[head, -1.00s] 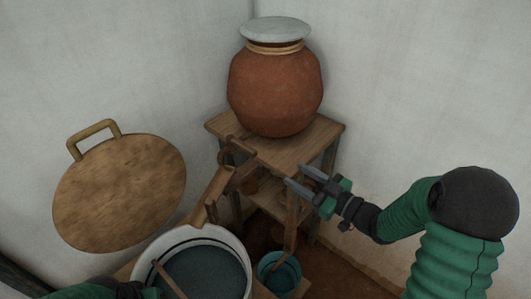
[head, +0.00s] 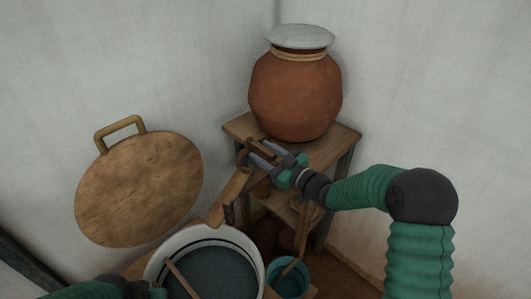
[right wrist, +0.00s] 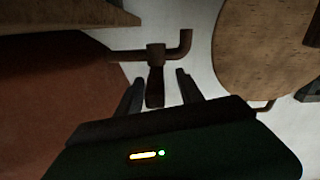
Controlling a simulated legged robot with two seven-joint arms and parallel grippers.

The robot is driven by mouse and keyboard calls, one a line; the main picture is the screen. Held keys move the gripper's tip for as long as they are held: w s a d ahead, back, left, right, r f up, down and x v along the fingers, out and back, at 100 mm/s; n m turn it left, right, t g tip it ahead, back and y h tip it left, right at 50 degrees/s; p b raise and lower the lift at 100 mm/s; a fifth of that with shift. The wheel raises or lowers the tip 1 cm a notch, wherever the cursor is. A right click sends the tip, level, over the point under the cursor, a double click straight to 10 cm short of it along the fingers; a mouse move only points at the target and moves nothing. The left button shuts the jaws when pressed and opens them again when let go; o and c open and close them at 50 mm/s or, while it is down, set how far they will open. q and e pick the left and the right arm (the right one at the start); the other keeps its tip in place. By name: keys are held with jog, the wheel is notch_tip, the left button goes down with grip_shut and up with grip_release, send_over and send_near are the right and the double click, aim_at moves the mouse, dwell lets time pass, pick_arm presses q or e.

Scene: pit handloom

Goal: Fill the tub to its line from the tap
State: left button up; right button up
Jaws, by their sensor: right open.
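The white tub (head: 161,262) stands at the bottom of the head view with dark bluish liquid (head: 212,275) in it. A dark line runs around its inner wall. The brown tap (right wrist: 156,52) sticks out of the clay pot (head: 295,95), with its spout bent to one side. My right gripper (head: 256,153) is open at the tap; in the right wrist view its fingers (right wrist: 160,93) stand on either side of the tap's dark handle, apart from it. No stream of water is visible. My left gripper (head: 145,290) is at the bottom edge beside the tub, its jaws unclear.
A wooden chute (head: 228,197) slopes from below the tap to the tub. The pot stands on a wooden stand (head: 325,152). A round wooden lid (head: 140,190) leans at the left wall. A small teal bucket (head: 273,284) stands right of the tub. A stick (head: 181,278) crosses the tub.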

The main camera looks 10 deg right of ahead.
jog(key=shift+a, duration=0.1)
jog(key=shift+d, duration=0.7)
jog(key=c, duration=0.7)
grip_shut()
jog(key=shift+a, duration=0.2)
jog(key=shift+s, duration=0.1)
jog(key=shift+r, duration=0.1)
